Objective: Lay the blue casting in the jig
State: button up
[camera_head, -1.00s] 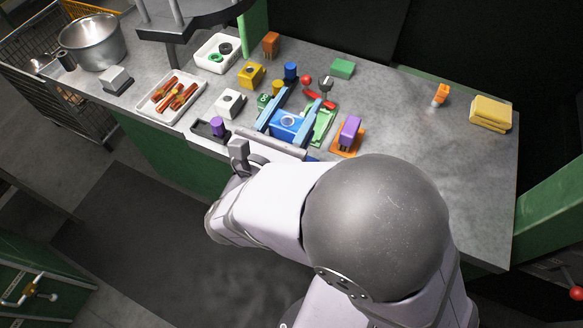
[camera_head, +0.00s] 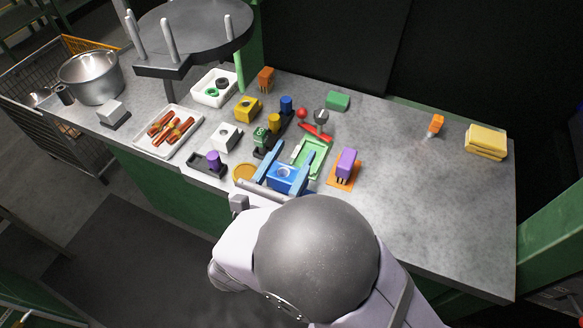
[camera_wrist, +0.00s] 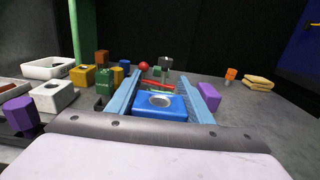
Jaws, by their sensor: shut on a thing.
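The blue casting (camera_head: 283,178), a block with a round hole in its top, sits between the light blue fingers of my gripper (camera_head: 288,168). My gripper is shut on it. In the wrist view the casting (camera_wrist: 160,106) is upright and level between both fingers (camera_wrist: 162,98). The green frame with a pale inside and a red part at its far end (camera_head: 312,157) looks like the jig. It lies just beyond the casting and to its right, partly hidden by the right finger. How high the casting is above the bench, I cannot tell.
A purple block on an orange plate (camera_head: 345,166) stands close right of my gripper. A yellow disc (camera_head: 243,172), a white block (camera_head: 225,137) and a dark rack with coloured cylinders (camera_head: 270,133) are left. The bench's right half (camera_head: 415,205) is mostly clear.

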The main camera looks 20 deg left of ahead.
aim_at(291, 170)
jog(key=shift+f, duration=1.95)
jog(key=shift+f, duration=0.1)
jog(key=o, duration=1.2)
jog(key=shift+s, duration=0.1)
jog(key=s+b, duration=0.1)
jog(key=s, duration=1)
jog(key=shift+s, duration=0.4)
